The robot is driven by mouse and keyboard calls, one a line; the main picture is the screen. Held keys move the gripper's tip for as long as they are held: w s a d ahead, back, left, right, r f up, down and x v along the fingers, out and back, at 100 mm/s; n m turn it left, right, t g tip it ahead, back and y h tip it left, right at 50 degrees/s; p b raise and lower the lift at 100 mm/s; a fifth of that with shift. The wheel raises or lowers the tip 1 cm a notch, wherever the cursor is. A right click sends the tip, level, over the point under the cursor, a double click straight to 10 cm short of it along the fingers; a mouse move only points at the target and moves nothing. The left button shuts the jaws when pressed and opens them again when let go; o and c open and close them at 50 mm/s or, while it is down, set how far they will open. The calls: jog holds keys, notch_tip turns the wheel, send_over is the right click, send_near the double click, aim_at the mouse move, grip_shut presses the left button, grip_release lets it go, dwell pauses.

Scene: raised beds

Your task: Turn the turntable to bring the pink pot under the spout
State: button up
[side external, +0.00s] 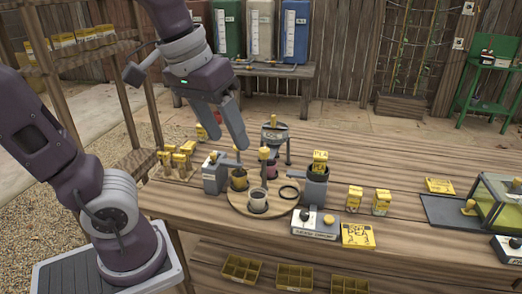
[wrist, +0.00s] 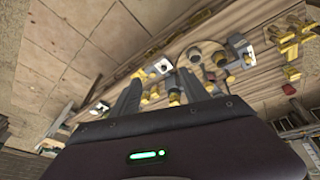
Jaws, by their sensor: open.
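The round wooden turntable (side external: 238,203) lies on the bench, left of its middle. A dark pink pot (side external: 271,168) is at its far side, partly hidden by the hopper's legs. A mustard pot (side external: 238,183) stands at its left and a pale grey pot (side external: 258,203) at its front. A dark ring (side external: 289,192) at its right looks empty. A grey hopper (side external: 275,133) on legs stands at the far side; I cannot make out its spout or whether the pink pot is exactly under it. My gripper (side external: 228,149) is open and empty above the turntable's left side; it also shows in the wrist view (wrist: 160,82).
A grey lever box (side external: 214,177) stands close left of the turntable. A grey canister with a yellow packet (side external: 314,187) stands to its right, and a switch box (side external: 314,222) in front. Yellow packets (side external: 381,202) stand farther right. A clear-walled box (side external: 498,205) is at the right end.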

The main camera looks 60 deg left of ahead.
jog(key=w+a+f+n+g+y, duration=0.3)
jog(key=w+a+f+n+g, duration=0.1)
jog(key=w+a+f+n, duration=0.4)
jog(key=r+n+g+y, duration=0.2)
jog(key=n+y, duration=0.3)
jog(key=y, duration=0.5)
send_over(261, 148)
jog(key=s+d, duration=0.3)
jog(key=s, duration=0.2)
jog(key=w+d+r+n+t+y, duration=0.1)
jog(key=w+d+r+t+y, duration=0.2)
jog(key=w+r+y, duration=0.35)
jog(key=shift+g+h, duration=0.4)
jog(key=shift+h, duration=0.25)
jog(key=f, duration=1.5)
jog(key=s+a+f, duration=0.1)
jog(key=f, duration=0.6)
jog(key=shift+f, duration=0.3)
jog(key=a, duration=0.6)
jog(key=shift+a+f, duration=0.15)
jog(key=shift+a, duration=0.35)
grip_shut()
